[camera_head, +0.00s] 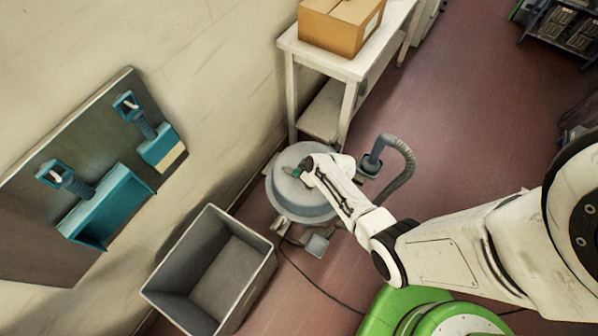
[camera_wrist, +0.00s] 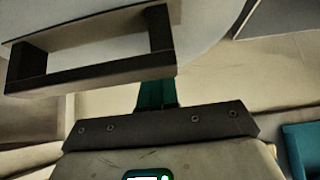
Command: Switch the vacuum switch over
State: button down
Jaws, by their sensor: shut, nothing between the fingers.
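The vacuum (camera_head: 287,197) is a grey round drum with a flat lid, standing on the floor beside the wall, its ribbed hose (camera_head: 402,158) curving off on the right. My gripper (camera_head: 297,171) is over the lid, its teal fingers together and empty. In the wrist view the shut fingers (camera_wrist: 157,93) are just below a dark rectangular handle (camera_wrist: 90,77) against the pale lid (camera_wrist: 205,25). I cannot tell whether they touch it. I cannot make out the switch in either view; my arm hides part of the vacuum.
An open grey bin (camera_head: 160,283) stands at the lower left of the vacuum. A white table (camera_head: 335,66) with a cardboard box (camera_head: 330,33) is behind it. A cable (camera_head: 315,285) crosses the floor. Open floor (camera_head: 470,120) lies to the right.

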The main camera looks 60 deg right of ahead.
jog(key=shift+r+p, duration=0.1)
jog(key=shift+p, duration=0.25)
jog(key=shift+r+p, duration=0.5)
jog(key=shift+r, duration=0.2)
